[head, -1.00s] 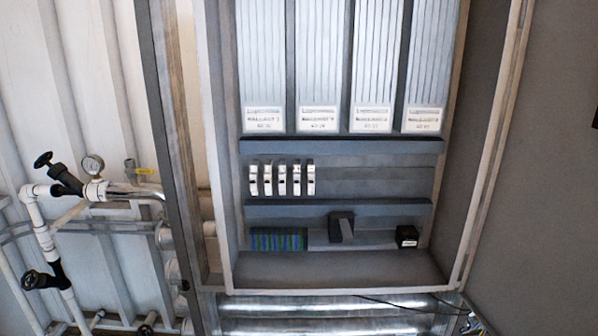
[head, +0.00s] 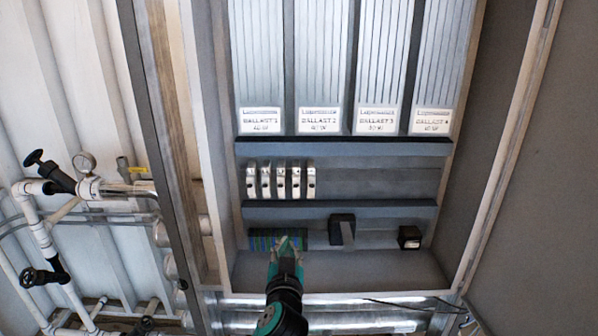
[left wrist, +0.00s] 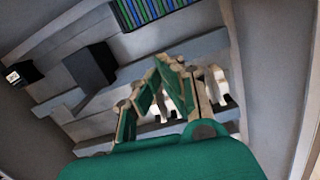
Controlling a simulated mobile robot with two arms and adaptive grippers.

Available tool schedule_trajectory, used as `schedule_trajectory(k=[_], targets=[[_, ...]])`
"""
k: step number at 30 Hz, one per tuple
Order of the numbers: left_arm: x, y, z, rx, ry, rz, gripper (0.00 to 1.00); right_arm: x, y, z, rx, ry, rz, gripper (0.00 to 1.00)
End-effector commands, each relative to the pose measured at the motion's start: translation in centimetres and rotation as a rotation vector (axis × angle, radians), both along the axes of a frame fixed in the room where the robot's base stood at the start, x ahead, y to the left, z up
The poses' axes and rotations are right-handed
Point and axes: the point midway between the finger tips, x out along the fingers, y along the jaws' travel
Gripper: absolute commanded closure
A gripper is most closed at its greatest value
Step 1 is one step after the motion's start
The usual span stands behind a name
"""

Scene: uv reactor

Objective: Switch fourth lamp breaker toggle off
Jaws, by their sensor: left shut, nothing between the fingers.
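A row of several white lamp breakers (head: 281,180) with toggles sits on the upper rail of the open grey cabinet. Which way each toggle is flipped is too small to tell. My left gripper (head: 287,242) is shut and empty, pointing up, below the breaker row and in front of the terminal block. In the left wrist view my left gripper (left wrist: 168,64) has its fingertips together, and the white breakers (left wrist: 217,82) show beside and partly behind its fingers. My right gripper is not in view.
A blue-green terminal block (head: 262,243), a dark box (head: 342,228) and a small black device (head: 409,237) sit on the lower rail. A grey duct (head: 390,210) runs between the rails. Ballasts (head: 319,119) hang above. Pipes and valves stand left of the cabinet.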

Motion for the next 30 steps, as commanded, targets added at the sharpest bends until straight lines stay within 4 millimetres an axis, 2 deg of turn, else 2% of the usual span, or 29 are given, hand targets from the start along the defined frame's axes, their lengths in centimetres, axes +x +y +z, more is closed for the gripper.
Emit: schedule_trajectory(k=[1,3,6,9,13,23,26,30], targets=[[0.1,-0.7,4.1,-0.02,-0.072,0.0,1.0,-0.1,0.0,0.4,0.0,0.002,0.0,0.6],[-0.2,-1.4,8.2,-0.047,-0.151,0.001,1.0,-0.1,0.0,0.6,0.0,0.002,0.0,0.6],[-0.8,-2.1,12.4,-0.076,-0.235,0.002,1.0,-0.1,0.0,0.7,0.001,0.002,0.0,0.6],[-1.3,-2.4,14.8,-0.095,-0.284,0.002,1.0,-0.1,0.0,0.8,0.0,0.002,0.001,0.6],[-1.5,-2.5,15.9,-0.104,-0.306,0.003,1.0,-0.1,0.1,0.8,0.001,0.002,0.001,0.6],[-1.3,-2.5,15.9,-0.103,-0.305,0.002,1.0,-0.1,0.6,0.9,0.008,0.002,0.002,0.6],[-0.6,-2.6,16.2,-0.1,-0.306,0.003,1.0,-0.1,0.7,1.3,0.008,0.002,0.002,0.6],[1.7,-2.5,16.8,-0.099,-0.305,0.004,1.0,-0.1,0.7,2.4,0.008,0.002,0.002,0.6]])
